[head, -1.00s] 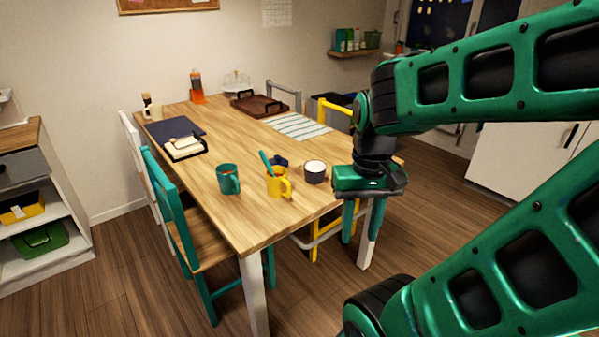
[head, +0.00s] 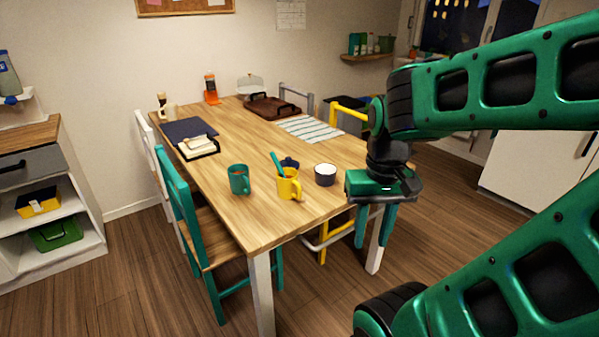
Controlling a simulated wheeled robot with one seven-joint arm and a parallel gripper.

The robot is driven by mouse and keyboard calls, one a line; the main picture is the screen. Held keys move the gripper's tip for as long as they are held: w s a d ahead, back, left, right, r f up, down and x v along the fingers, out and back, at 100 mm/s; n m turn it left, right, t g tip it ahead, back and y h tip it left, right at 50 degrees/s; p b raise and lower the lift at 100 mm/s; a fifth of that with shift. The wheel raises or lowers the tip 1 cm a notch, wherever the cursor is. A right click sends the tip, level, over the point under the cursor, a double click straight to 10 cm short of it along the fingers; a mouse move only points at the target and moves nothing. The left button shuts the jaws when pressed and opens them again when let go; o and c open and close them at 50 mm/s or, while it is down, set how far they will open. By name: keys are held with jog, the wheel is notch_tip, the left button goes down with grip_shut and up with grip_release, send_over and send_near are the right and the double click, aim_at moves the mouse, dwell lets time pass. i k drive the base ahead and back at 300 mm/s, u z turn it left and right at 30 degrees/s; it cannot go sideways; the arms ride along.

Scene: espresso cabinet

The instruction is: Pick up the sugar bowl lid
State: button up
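The sugar bowl lid (head: 289,162) looks like a small dark blue lid with a knob. It lies on the table behind the yellow mug (head: 289,186), which partly hides it. The sugar bowl (head: 325,175) stands open to the right of the lid, dark blue with white sugar inside. My gripper (head: 375,238) hangs pointing down off the near right edge of the table, to the right of the bowl and lid. Its two green fingers are apart with nothing between them.
A green mug (head: 239,180) stands left of the yellow mug, which has a teal stick-like item in it. A striped cloth (head: 310,128), brown tray (head: 271,107) and notebooks (head: 196,144) lie farther back. A teal chair (head: 187,209) and a yellow chair (head: 349,115) flank the table (head: 265,215).

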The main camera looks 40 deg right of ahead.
aim_at(288, 162)
jog(key=k, duration=1.1)
jog(key=z, duration=0.75)
jog(key=i, duration=2.25)
jog(key=u, duration=0.8)
